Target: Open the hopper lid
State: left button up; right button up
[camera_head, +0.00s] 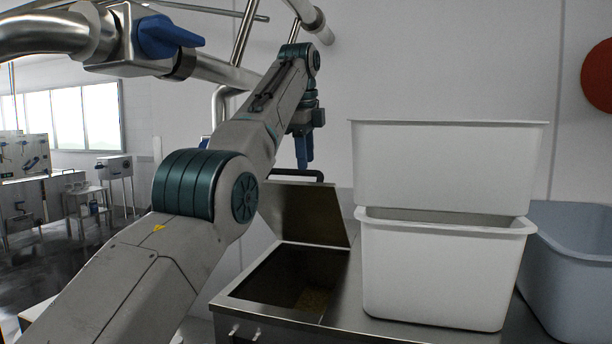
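The metal hopper lid (306,212) stands raised, tilted up at the back of the hopper. The hopper opening (285,280) shows below it, dark inside with some yellowish material at the bottom. A black bar handle (300,173) runs along the lid's top edge. My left gripper (304,152) points down just above the handle, its blue fingers seen nearly edge-on. I cannot tell whether they touch the handle or how far apart they are. My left arm crosses the view and hides the hopper's left side. My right gripper is out of view.
Two stacked white tubs (437,270) stand on the metal counter right of the hopper. A grey-blue tub (575,270) is at the far right. Steel pipes with a blue valve handle (168,35) cross the upper left. A white wall stands behind.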

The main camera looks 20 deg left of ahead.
pick_arm(q)
jog(key=shift+b+x, duration=0.3)
jog(key=shift+x, duration=0.8)
grip_shut()
